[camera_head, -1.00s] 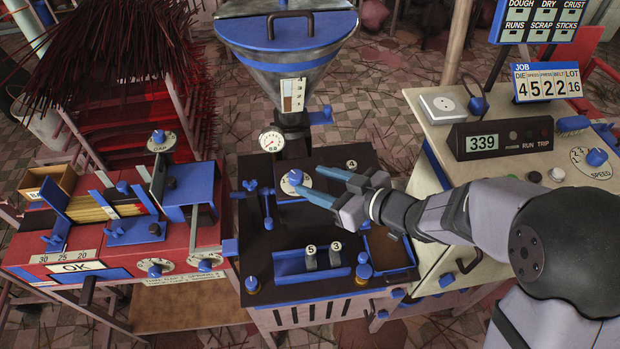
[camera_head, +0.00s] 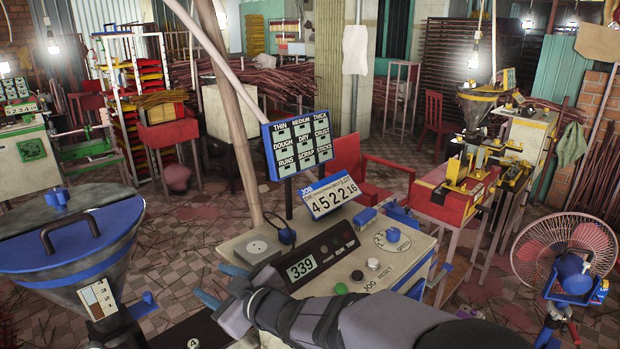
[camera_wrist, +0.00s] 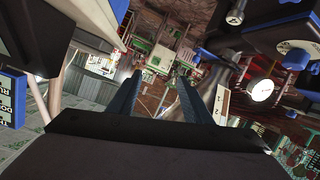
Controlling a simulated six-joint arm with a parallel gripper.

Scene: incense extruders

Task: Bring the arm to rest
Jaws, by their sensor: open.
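My gripper (camera_head: 216,285) is at the bottom middle of the head view, with its two blue fingers apart and pointing left. It is at the left edge of the cream control cabinet (camera_head: 242,240), close to the display box reading 339 (camera_head: 301,268). The wrist view shows the two fingers (camera_wrist: 157,88) spread, with nothing between them. My arm reaches in from the lower right and covers part of the cabinet front.
The blue-rimmed hopper (camera_head: 66,236) stands left of my gripper. A job sign (camera_head: 331,195) and label board (camera_head: 297,143) rise behind the cabinet. A fan (camera_head: 570,262) stands at right; a red-and-yellow machine (camera_head: 468,190) is behind it. Tiled floor is open at centre left.

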